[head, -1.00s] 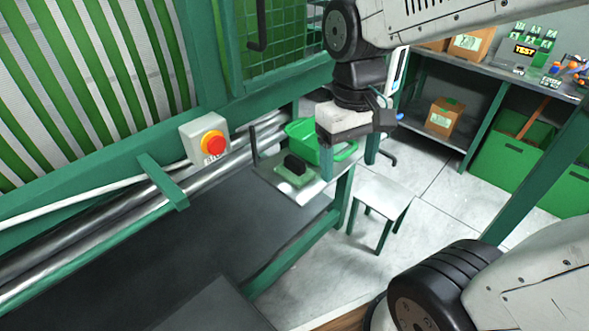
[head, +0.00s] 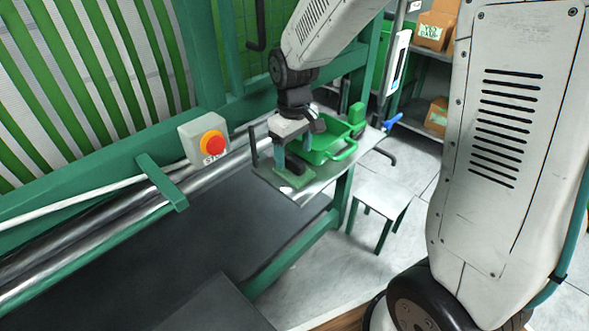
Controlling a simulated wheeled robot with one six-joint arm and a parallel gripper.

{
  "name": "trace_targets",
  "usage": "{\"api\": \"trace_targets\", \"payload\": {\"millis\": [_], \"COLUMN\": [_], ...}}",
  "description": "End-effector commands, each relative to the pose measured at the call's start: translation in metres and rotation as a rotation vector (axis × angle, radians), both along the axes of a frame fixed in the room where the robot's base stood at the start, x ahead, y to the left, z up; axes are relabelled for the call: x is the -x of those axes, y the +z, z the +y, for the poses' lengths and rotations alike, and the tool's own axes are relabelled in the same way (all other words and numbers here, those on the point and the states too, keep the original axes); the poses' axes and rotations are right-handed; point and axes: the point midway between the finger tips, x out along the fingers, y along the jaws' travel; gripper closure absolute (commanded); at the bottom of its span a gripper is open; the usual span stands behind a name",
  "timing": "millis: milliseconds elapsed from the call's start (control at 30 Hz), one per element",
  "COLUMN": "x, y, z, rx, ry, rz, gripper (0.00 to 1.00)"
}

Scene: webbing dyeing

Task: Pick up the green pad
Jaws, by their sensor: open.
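The green pad (head: 297,184) lies flat on a small grey metal shelf (head: 322,184) at the end of the machine. Its black handle sticks up from the top and is partly hidden by my gripper (head: 291,160). My gripper is open and points down, right over the pad, with its fingers close around or beside the handle. I cannot tell whether the fingers touch the handle.
A green basket (head: 343,153) stands on the shelf just right and behind the pad. A red stop button (head: 213,143) on a grey box is to the left, above metal rollers (head: 100,235). A white stool (head: 383,193) stands on the floor at the right.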

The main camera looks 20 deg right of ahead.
Motion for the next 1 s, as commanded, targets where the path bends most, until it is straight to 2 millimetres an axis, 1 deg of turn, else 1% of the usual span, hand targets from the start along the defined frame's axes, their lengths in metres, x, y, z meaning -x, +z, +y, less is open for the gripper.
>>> {"api": "trace_targets", "payload": {"millis": [33, 200, 300, 567, 667, 700, 767, 800, 1000], "x": [0.000, -0.002, -0.002, -0.002, -0.002, -0.002, -0.002, -0.002, -0.002], "y": [-0.008, -0.034, -0.043, -0.046, -0.046, -0.046, -0.046, -0.045, -0.045], "z": [-0.001, -0.002, -0.002, -0.002, -0.002, -0.002, -0.002, -0.002, -0.002], "rx": [0.001, 0.001, 0.001, 0.001, 0.001, 0.001, 0.000, 0.001, 0.001], "ry": [-0.001, -0.001, -0.001, -0.001, -0.001, -0.001, -0.001, -0.001, -0.001], "rz": [0.004, 0.004, 0.004, 0.000, 0.001, 0.001, 0.001, 0.001, 0.001], "gripper": [0.27, 0.27, 0.27, 0.27, 0.52, 0.63, 0.63, 0.66, 0.66]}}
